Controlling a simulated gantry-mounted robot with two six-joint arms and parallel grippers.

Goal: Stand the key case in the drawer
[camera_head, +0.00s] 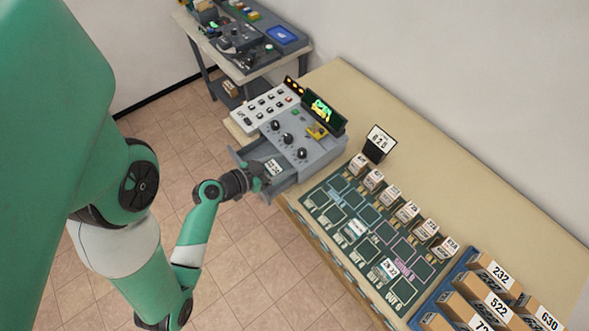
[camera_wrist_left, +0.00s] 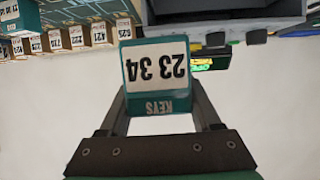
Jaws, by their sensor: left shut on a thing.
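My left gripper (camera_head: 264,175) is shut on the key case (camera_head: 273,166), at the drawer of the grey console. In the left wrist view the key case (camera_wrist_left: 157,77) is a teal block with a white label reading "23 34" and "KEYS", upside down in the picture, between the two fingers (camera_wrist_left: 160,105). The drawer (camera_head: 286,184) is pulled out from the console's front left side, and a dark grey tray edge (camera_wrist_left: 235,28) shows at the top of the wrist view. In the head view the case appears over the drawer; whether it touches the floor is unclear. My right gripper is out of view.
The console (camera_head: 310,150) has knobs and a lit green screen (camera_head: 321,110). Larger boxes (camera_head: 493,274) are at lower right.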

